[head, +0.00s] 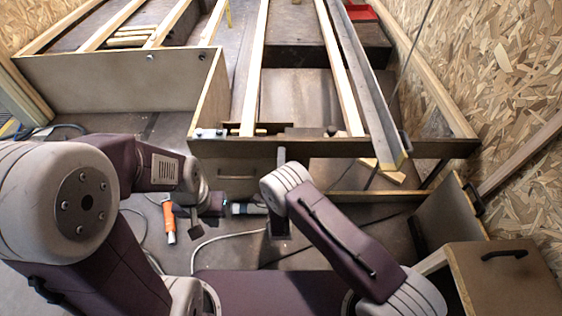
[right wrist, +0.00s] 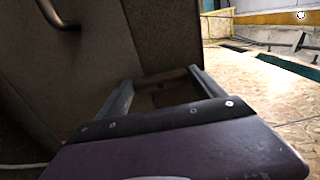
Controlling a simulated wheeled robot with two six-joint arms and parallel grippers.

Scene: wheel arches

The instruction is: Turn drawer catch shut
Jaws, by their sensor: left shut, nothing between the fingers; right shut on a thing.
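The drawer front (head: 210,172) is a brown panel with a dark bar handle (head: 235,177), across the middle of the head view. In the right wrist view the handle (right wrist: 62,14) is at the upper left. My right gripper (head: 282,154) is at the panel, to the right of the handle. In the right wrist view its fingers (right wrist: 160,88) are closed on a small dark brown piece, seemingly the drawer catch; its shape and turn are largely hidden. My left gripper (head: 197,225) is shut and empty, pointing down in front of the drawer, left of the handle.
An orange-handled tool (head: 169,223) and a torch-like tool (head: 248,208) lie near my left gripper, with a pale cable on the floor. Long wooden rails (head: 250,75) run away behind the drawer front. A box with a black handle (head: 505,254) is at the lower right.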

